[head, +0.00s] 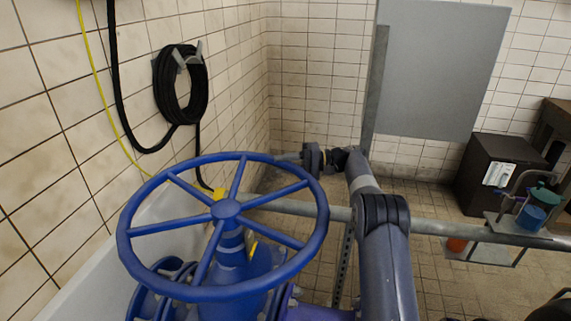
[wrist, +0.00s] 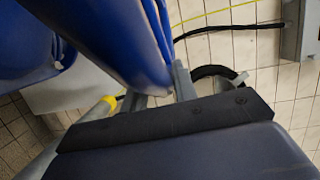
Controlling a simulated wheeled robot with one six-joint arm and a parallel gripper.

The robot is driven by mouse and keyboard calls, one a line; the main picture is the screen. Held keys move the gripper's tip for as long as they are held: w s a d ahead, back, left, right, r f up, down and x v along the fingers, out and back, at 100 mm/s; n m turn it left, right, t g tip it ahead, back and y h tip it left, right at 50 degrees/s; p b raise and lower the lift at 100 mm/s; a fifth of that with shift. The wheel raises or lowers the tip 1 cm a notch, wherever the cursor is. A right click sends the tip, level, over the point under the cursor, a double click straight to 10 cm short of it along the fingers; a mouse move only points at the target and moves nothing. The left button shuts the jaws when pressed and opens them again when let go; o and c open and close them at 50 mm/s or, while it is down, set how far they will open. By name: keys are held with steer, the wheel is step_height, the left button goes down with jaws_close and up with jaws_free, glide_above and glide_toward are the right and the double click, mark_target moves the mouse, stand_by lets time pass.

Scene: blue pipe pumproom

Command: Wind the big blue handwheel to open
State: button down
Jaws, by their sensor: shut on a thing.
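The big blue handwheel (head: 227,209) lies nearly flat on top of a blue valve body (head: 235,265) in the head view, its spokes meeting at a round hub. My gripper (head: 283,157) is at the far right part of the wheel's rim. In the wrist view the blue rim (wrist: 115,35) fills the upper middle, and the grey fingers of my gripper (wrist: 163,85) are shut on it. The fingertips are partly hidden by the rim and by the dark edge of my gripper.
A horizontal grey pipe (head: 440,228) crosses behind my arm. A grey panel (head: 440,70) stands upright behind it. A coiled black hose (head: 181,95) hangs on the left tiled wall. A dark cabinet (head: 490,175) and a small shelf with containers (head: 530,215) are at right.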

steer(key=c, duration=1.1)
jaws_free()
steer(key=shift+w+d+r, duration=0.1)
steer(key=shift+d+r, duration=0.05)
steer(key=shift+d, duration=2.55)
steer(key=shift+d+r, duration=0.1)
steer(key=shift+d, duration=2.55)
steer(key=shift+c, duration=0.2)
